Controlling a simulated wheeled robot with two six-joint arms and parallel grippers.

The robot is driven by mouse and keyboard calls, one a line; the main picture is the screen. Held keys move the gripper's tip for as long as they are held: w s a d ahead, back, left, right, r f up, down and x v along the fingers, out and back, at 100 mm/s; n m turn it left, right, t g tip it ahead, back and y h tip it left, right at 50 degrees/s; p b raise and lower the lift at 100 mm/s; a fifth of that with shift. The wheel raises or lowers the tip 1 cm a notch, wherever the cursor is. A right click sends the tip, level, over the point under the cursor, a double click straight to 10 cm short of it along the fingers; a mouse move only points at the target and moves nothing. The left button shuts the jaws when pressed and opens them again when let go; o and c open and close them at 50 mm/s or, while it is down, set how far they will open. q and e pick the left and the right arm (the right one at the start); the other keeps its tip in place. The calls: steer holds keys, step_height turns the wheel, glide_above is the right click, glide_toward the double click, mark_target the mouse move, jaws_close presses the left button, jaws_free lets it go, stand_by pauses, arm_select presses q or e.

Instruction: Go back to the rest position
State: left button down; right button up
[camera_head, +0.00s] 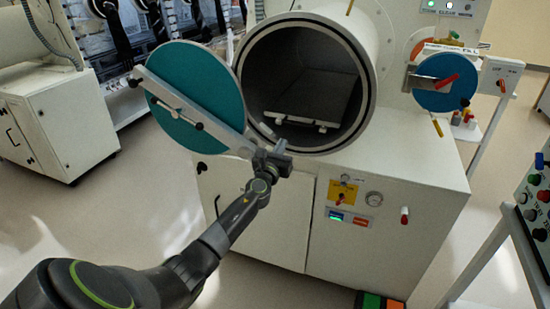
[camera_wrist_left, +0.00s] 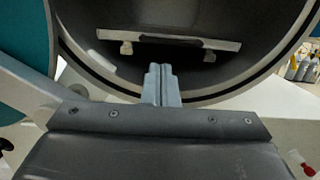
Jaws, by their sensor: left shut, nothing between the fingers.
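My left gripper (camera_head: 279,149) is in front of the lower left rim of the round chamber, close to the end of the open door's bar. Its fingers (camera_wrist_left: 161,84) are shut and empty in the left wrist view, pointing toward the chamber opening. The chamber (camera_head: 346,123) is open and dark inside, with a sliding tray (camera_head: 318,96) in it. The tray's front edge (camera_wrist_left: 168,40) shows beyond the fingers, apart from them. The teal round door (camera_head: 203,80) stands swung open to the left, with a pale bar across it. My right gripper is not in view.
The white cabinet (camera_head: 262,215) below the chamber carries a gauge, a yellow label and a red-tipped knob. A smaller blue round door (camera_head: 444,82) is at the right. A button panel (camera_head: 537,205) stands at the right edge. Open floor lies at the lower left.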

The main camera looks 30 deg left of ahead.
arm_select(q)
steer(key=v, duration=0.6)
steer(key=shift+d+r+p, duration=0.1)
steer(key=shift+r+p, duration=0.05)
steer(key=shift+p, duration=0.25)
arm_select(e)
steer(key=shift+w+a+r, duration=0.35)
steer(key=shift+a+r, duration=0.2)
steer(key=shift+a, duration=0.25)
